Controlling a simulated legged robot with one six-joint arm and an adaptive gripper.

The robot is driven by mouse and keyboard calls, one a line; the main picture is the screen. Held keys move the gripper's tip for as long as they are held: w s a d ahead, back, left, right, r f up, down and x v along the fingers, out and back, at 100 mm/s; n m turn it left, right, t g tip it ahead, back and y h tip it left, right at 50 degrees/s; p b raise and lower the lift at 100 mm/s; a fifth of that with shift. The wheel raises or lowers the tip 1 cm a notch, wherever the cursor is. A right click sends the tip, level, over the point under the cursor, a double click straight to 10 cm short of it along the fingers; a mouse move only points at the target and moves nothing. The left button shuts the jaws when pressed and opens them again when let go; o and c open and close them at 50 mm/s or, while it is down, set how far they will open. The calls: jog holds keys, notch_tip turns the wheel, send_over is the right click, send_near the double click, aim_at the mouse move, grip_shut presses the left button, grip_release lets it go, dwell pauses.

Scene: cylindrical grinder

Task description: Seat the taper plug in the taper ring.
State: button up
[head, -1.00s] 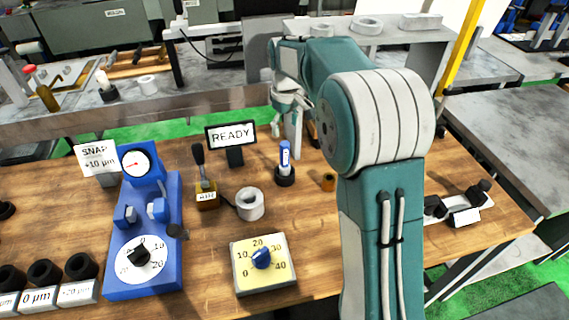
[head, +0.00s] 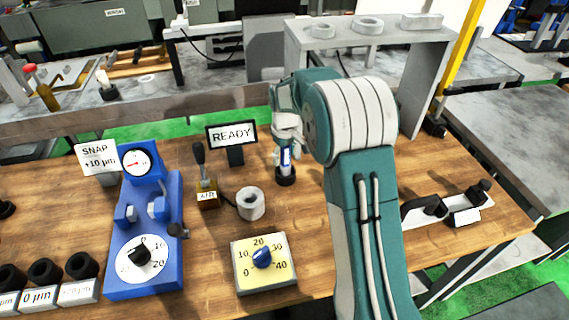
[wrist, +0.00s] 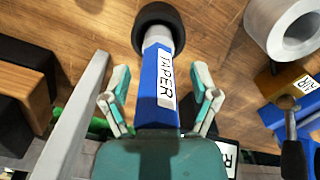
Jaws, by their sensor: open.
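The taper plug (wrist: 160,85) has a blue handle with a white TAPER label and a pale metal part at its black round stand (wrist: 166,22). In the head view the plug (head: 286,160) is upright in the stand (head: 285,177). My gripper (wrist: 160,98) is open, with one finger on each side of the blue handle; gaps show between fingers and handle. In the head view my gripper (head: 287,138) is over the plug's top and partly covers it. A thick grey ring, seemingly the taper ring (head: 250,204), lies left of the stand; the wrist view shows it too (wrist: 290,22).
The READY display (head: 232,137) stands behind the ring. A levered AIR box (head: 207,194) is left of it, a yellow dial box (head: 264,262) in front. A blue gauge stand (head: 145,235) is further left. Bare wood (head: 300,215) lies right of the ring.

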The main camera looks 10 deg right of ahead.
jog(key=shift+d+f, duration=0.15)
jog(key=shift+f, duration=0.1)
grip_shut()
